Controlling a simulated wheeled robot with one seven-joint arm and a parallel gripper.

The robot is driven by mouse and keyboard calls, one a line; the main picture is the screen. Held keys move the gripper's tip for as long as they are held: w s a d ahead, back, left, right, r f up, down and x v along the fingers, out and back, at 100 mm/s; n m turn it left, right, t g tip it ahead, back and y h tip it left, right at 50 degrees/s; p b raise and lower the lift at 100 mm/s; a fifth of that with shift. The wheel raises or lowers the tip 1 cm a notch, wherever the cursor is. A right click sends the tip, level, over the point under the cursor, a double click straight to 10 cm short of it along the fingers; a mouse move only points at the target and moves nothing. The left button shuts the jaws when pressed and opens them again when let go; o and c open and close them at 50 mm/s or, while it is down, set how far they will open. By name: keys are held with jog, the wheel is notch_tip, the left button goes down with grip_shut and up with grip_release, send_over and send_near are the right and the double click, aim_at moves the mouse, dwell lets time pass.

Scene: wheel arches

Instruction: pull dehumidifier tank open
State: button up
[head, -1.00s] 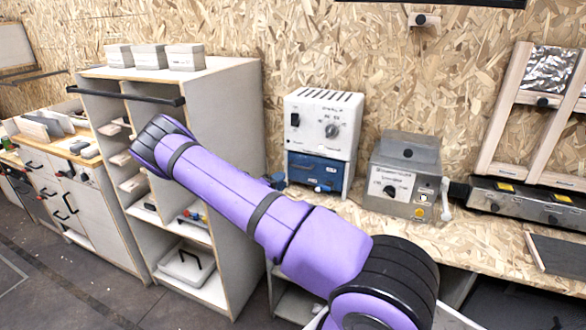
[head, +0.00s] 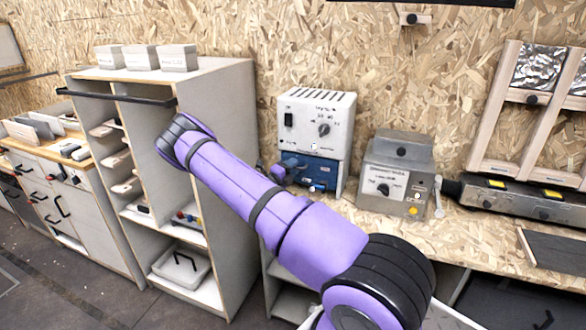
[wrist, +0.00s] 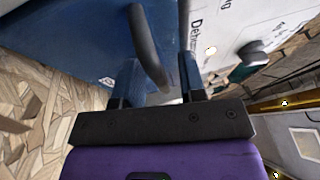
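The dehumidifier (head: 316,120) is a white box with a dark switch and a knob, standing on the bench. Its blue tank (head: 325,171) sits under the white body and looks closed. In the wrist view, the tank's blue front (wrist: 60,45) fills the upper left, with a dark curved handle (wrist: 148,45) standing out from it. My gripper (wrist: 158,80) is open, with one blue finger on each side of the handle's near part. I cannot tell whether either finger touches it. In the head view my gripper (head: 284,170) is partly hidden behind my arm, at the tank's left side.
A grey metal box (head: 395,175) with a knob and a side lever stands to the right on the bench. A tall shelf unit (head: 225,150) stands close on the left. The bench top (head: 460,230) is clear in front of the metal box.

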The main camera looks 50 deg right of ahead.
jog(key=shift+d, duration=0.15)
grip_shut()
jog(key=s+a, duration=0.4)
jog(key=a, duration=0.6)
jog(key=shift+s+a, duration=0.2)
grip_release()
jog(key=shift+a, duration=0.1)
jog(key=a+f, duration=0.2)
jog(key=a, duration=0.8)
jog(key=shift+a, duration=0.25)
